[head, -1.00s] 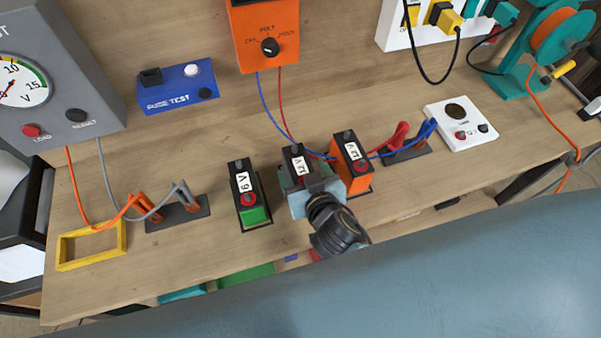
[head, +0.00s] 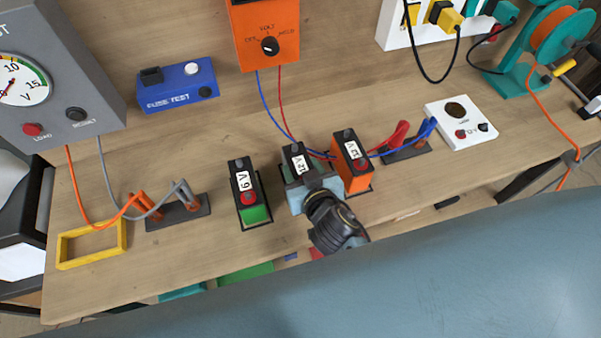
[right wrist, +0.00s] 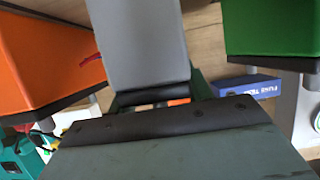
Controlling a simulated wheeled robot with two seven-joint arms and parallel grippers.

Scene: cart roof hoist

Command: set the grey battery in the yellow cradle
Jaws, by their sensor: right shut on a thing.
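The grey battery (head: 292,162), with a black top and a 12 V label, stands between the green 6 V battery (head: 256,215) and the orange 12 V battery (head: 354,179). My right gripper (head: 311,187) is shut on it from the front edge side and hides its lower front. The right wrist view shows the grey battery's plain side (right wrist: 140,45) close against the gripper. I cannot tell whether its base is clear of the bench. The yellow cradle (head: 90,259), an empty open frame, lies at the bench's far left. My left gripper is not in view.
A stand with orange and grey clamps (head: 178,213) sits right of the cradle. Another stand with red and blue clamps (head: 405,150) is right of the batteries. A blue fuse tester (head: 180,88) and grey meter box (head: 75,75) stand behind. Cables cross the bench.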

